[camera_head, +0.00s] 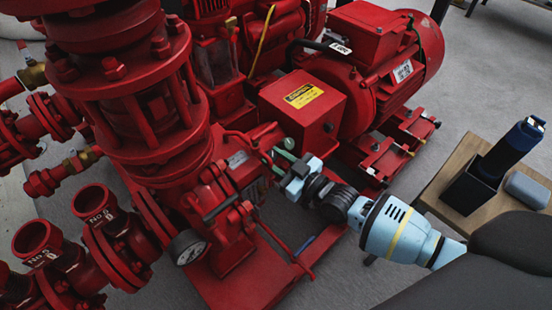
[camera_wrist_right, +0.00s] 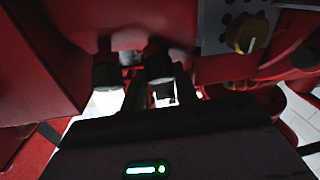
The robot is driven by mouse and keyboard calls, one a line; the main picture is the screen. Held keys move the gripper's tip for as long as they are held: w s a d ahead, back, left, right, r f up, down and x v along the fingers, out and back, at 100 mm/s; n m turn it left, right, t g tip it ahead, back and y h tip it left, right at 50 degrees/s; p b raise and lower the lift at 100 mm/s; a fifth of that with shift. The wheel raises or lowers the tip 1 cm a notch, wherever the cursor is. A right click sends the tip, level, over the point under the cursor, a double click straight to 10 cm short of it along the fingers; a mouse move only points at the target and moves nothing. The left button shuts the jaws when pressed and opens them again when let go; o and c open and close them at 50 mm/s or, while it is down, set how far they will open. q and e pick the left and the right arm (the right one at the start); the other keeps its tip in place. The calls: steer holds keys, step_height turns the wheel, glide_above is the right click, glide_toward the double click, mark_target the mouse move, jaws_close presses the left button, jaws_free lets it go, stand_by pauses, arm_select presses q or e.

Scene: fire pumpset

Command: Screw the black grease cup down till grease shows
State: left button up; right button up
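Two dark cylindrical caps hang side by side below the red pump housing in the right wrist view: a left black cup (camera_wrist_right: 106,75) and a right black cup (camera_wrist_right: 158,64). My right gripper (camera_wrist_right: 159,82) has its dark fingers apart, one on either side of the lower part of the right cup. Whether they touch it is too dark to tell. In the head view my right gripper (camera_head: 281,157) is at the side of the red pump housing, and the cups are hidden there. No grease can be made out. My left gripper is not in view.
A brass-coloured knob (camera_wrist_right: 247,33) sits close right of the fingers. A pressure gauge (camera_head: 187,247) and thin red pipes lie near the arm. The red motor (camera_head: 375,60) stands behind. A small wooden table (camera_head: 446,190) holds a black holder with a dark tool and a grey block.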

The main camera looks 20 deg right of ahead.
steer(key=c, duration=0.3)
steer(key=shift+s+a+r+m+t+h+p, duration=0.1)
steer(key=shift+m+t+h+p, duration=0.1)
steer(key=shift+m+h+p, duration=0.45)
steer(key=shift+a+r+m+t+h+p, duration=0.1)
steer(key=shift+m+t+h+p, duration=0.2)
steer(key=shift+m+p, duration=0.5)
steer(key=shift+c, duration=0.2)
steer(key=shift+a+f+m+h+p, duration=0.1)
steer(key=shift+m+h+p, duration=0.85)
steer(key=shift+m+h, duration=1)
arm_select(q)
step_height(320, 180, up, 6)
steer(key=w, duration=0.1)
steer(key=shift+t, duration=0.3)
arm_select(e)
steer(key=shift+m+t, duration=0.3)
steer(key=shift+m, duration=0.4)
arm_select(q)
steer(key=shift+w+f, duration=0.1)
arm_select(e)
steer(key=o, duration=0.7)
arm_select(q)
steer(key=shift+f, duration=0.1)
arm_select(e)
steer(key=shift+f, duration=0.1)
